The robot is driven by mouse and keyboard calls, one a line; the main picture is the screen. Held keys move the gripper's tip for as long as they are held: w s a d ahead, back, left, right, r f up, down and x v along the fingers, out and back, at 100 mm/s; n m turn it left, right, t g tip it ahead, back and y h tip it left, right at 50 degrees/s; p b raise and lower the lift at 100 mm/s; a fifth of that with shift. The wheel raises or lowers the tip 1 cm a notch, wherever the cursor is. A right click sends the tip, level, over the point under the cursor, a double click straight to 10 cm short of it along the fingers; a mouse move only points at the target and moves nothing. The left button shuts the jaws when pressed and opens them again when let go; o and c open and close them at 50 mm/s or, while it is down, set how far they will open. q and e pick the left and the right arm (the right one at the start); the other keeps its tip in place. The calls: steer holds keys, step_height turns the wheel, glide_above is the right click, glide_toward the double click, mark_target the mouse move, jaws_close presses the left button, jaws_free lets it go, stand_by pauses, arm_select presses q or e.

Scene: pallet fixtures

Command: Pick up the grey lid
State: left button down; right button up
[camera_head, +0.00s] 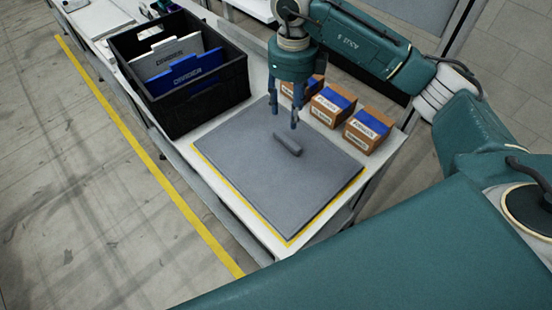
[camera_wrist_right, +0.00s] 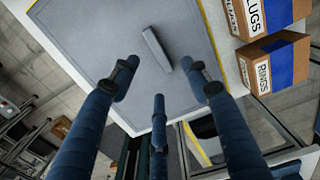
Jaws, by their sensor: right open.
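The grey lid (camera_head: 250,180) is a flat square plate with a raised bar handle (camera_head: 287,144) near its middle. It lies on the white table inside a yellow outline. In the right wrist view the lid (camera_wrist_right: 95,40) fills the upper middle, with its handle (camera_wrist_right: 157,49) beyond the fingertips. My right gripper (camera_head: 284,112) points down above the lid, near the handle on its far side. Its blue fingers (camera_wrist_right: 158,85) are spread and hold nothing. Whether the fingertips touch the lid cannot be told. My left gripper is not in view.
A black crate (camera_head: 190,103) with white and blue panels stands left of the lid. Several small cardboard boxes (camera_head: 368,130) with blue tape stand along the right side of the table, close to my right gripper. A yellow floor line (camera_head: 150,165) runs left of the table.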

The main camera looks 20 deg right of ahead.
mark_target(286, 141)
steer(key=f, duration=0.1)
steer(key=f+p, duration=0.1)
steer(key=f, duration=0.1)
steer(key=shift+s+a+f, duration=0.15)
steer(key=shift+s+f, duration=0.05)
step_height(286, 141, down, 2)
steer(key=shift+w, duration=0.1)
steer(key=shift+f+p, duration=0.3)
steer(key=shift+p, duration=0.05)
steer(key=f, duration=0.1)
steer(key=f+p, duration=0.2)
steer(key=f, duration=0.1)
steer(key=shift+a, duration=0.25)
steer(key=shift+f, duration=0.55)
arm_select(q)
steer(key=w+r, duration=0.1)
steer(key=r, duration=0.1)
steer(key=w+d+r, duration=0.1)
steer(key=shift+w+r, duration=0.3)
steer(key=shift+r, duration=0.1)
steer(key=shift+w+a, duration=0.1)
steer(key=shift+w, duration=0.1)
arm_select(e)
jaws_close()
